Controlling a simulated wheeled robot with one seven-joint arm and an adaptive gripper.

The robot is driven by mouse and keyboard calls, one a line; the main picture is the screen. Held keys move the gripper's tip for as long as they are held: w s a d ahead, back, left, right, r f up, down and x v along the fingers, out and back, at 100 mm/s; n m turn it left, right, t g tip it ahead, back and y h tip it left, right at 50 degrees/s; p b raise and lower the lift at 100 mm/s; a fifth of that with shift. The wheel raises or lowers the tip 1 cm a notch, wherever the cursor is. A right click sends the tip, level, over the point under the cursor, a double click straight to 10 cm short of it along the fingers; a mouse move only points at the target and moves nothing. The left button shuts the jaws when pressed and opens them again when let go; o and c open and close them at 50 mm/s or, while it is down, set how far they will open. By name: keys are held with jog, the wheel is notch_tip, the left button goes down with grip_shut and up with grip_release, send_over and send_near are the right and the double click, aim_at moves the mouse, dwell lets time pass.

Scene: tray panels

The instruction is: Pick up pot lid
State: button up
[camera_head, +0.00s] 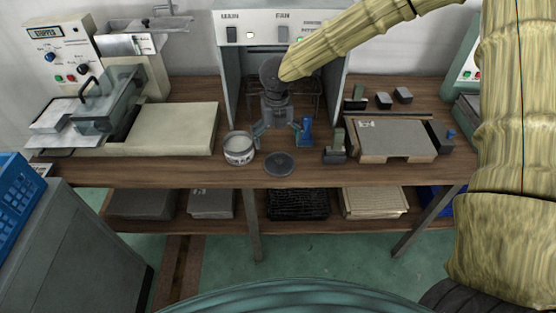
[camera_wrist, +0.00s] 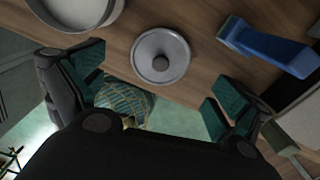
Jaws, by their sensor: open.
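The pot lid (camera_head: 278,164) is a round grey disc with a small dark knob, lying flat near the front edge of the wooden bench. In the wrist view the lid (camera_wrist: 146,46) lies beyond my gripper, near the top middle. My gripper (camera_head: 281,136) is open and empty above the bench, behind the lid in the head view. In the wrist view its two green-padded fingers (camera_wrist: 154,88) are spread wide, with the lid beyond the gap between them. Nothing hides the lid.
An open pale round pot (camera_head: 239,157) stands left of the lid. A blue object (camera_head: 306,133) and a dark block with an upright piece (camera_head: 335,151) stand to the right. A beige flat box (camera_head: 180,132) is further left, and a grey panel (camera_head: 396,146) further right.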

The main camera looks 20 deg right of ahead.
aim_at(279, 157)
jog(key=f, duration=0.3)
jog(key=shift+w+d, duration=0.1)
jog(key=shift+d, duration=0.1)
jog(key=shift+s+f+p, duration=0.25)
jog(key=shift+f+p, duration=0.1)
jog(key=shift+f, duration=0.05)
jog(key=shift+s+f+p, duration=0.1)
jog(key=shift+f+p, duration=0.45)
jog(key=shift+f, duration=1.65)
jog(key=shift+s, duration=0.1)
jog(key=c, duration=1.2)
